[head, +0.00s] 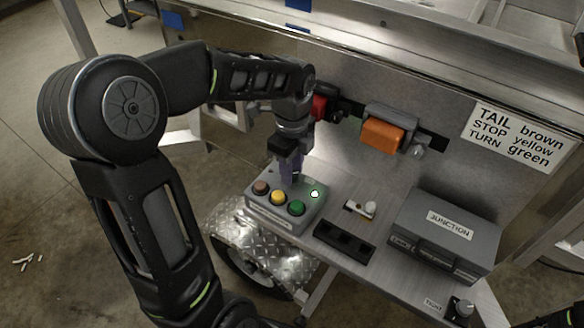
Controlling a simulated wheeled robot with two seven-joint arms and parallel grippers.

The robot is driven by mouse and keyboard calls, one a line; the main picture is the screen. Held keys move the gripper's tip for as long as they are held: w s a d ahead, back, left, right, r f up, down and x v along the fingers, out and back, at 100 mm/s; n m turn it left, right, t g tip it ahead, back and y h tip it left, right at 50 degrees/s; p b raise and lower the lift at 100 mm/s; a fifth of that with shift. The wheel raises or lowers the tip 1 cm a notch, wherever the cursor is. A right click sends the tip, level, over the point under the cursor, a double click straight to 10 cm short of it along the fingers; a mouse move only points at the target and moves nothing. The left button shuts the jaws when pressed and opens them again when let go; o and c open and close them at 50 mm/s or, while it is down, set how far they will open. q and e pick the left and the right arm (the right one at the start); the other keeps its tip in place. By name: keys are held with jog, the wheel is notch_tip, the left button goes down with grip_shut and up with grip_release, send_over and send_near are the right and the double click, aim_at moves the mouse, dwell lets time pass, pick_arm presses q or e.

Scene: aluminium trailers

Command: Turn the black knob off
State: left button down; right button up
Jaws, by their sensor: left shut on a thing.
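A grey control box (262,212) stands on the metal shelf, with a brown button (261,187), a yellow button (278,197) and a green button (297,208) on its top. A small light (315,194) at the box's right glows white-green. My left gripper (290,178) points down onto the back of the box top, behind the buttons. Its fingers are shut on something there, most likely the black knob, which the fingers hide. The knob's setting cannot be seen.
A grey junction case (445,257) stands to the right on the shelf. A black slotted block (344,240) and a small white-topped part (360,208) lie between. Red and orange lamps (382,135) hang on the panel behind. A dark knob-like part (462,307) sits at the lower right.

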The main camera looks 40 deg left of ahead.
pick_arm(q)
jog(key=n+p, duration=0.1)
jog(key=n, duration=0.3)
jog(key=shift+n, duration=0.3)
jog(key=n, duration=0.4)
jog(key=shift+n, duration=0.3)
jog(key=n, duration=0.4)
jog(key=shift+p, duration=0.3)
jog(key=n, duration=0.4)
jog(key=shift+n, duration=0.3)
jog(key=c, duration=1.1)
grip_release()
jog(key=shift+o, duration=0.2)
jog(key=shift+r, duration=0.15)
